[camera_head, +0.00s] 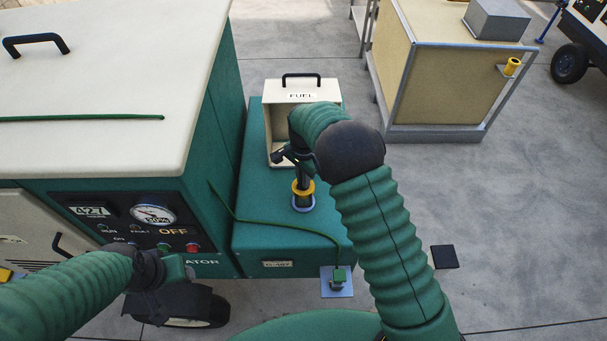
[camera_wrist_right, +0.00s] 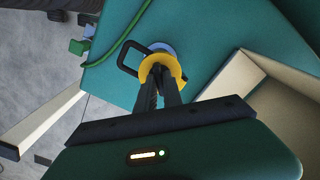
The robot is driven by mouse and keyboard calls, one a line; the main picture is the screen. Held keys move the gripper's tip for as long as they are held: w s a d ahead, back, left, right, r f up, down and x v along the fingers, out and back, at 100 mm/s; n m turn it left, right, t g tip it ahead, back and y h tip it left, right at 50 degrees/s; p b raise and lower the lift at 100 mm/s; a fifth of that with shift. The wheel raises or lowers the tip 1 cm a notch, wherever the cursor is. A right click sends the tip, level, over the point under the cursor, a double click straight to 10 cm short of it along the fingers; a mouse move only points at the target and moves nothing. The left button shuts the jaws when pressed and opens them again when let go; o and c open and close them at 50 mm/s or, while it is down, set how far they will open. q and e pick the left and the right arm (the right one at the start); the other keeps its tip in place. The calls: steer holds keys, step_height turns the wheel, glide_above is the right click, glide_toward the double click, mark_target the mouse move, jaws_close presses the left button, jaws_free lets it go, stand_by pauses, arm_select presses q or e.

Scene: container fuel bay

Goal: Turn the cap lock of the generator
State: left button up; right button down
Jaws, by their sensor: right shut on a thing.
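The generator's cap lock is a yellow piece (camera_head: 303,188) on a pale blue base on top of the teal fuel tank box (camera_head: 265,230). In the right wrist view the yellow cap lock (camera_wrist_right: 165,68) has a black loop on its left, with the blue base behind it. My right gripper (camera_head: 303,176) comes down from above. Its two dark fingers (camera_wrist_right: 160,88) are shut on the yellow cap lock and cover part of it. My left gripper (camera_head: 165,300) hangs low in front of the generator's panel, apart from the cap. Its fingertips do not show clearly.
A cream FUEL cover (camera_head: 302,96) with a black handle stands open behind the cap. A green cord (camera_head: 270,225) runs over the tank to a small green block (camera_head: 338,276). The generator housing (camera_head: 110,90) rises at left.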

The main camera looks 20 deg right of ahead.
steer(key=m+p, duration=0.2)
steer(key=m, duration=0.2)
steer(key=shift+r+m, duration=0.1)
steer(key=shift+m, duration=0.2)
steer(key=shift+m+p, duration=0.7)
steer(key=shift+m, duration=1.2)
steer(key=c, duration=1.5)
jaws_free()
steer(key=shift+w+a, duration=0.1)
step_height(320, 180, up, 17)
steer(key=shift+f+b, duration=0.2)
steer(key=shift+b, duration=0.55)
